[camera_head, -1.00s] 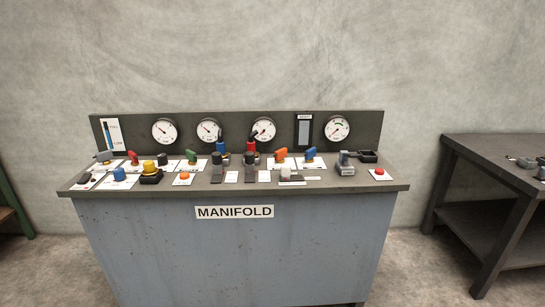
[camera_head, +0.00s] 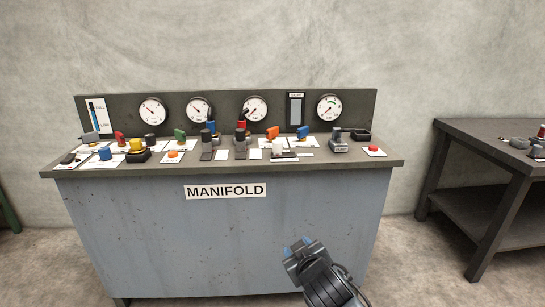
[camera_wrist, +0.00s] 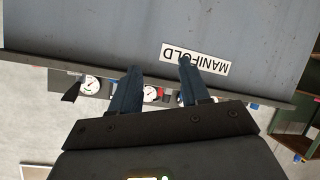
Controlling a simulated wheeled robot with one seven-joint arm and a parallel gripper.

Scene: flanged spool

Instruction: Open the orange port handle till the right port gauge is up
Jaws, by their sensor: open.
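The orange port handle (camera_head: 272,132) stands on the manifold bench (camera_head: 130,165), right of the middle, beside a blue handle (camera_head: 302,132). Several round gauges line the back panel; the rightmost gauge (camera_head: 329,108) has a green arc, and its needle is too small to read surely. My gripper (camera_head: 298,247) is low in front of the bench, below the top and well away from the handle. In the wrist view its two fingers (camera_wrist: 158,85) are apart with nothing between them, and the bench front and MANIFOLD label (camera_wrist: 195,58) show upside down.
Many coloured knobs, levers and buttons crowd the bench top, including a red button (camera_head: 374,149) at the right end. A dark side table (camera_head: 480,140) stands at the right. The floor between the two is clear.

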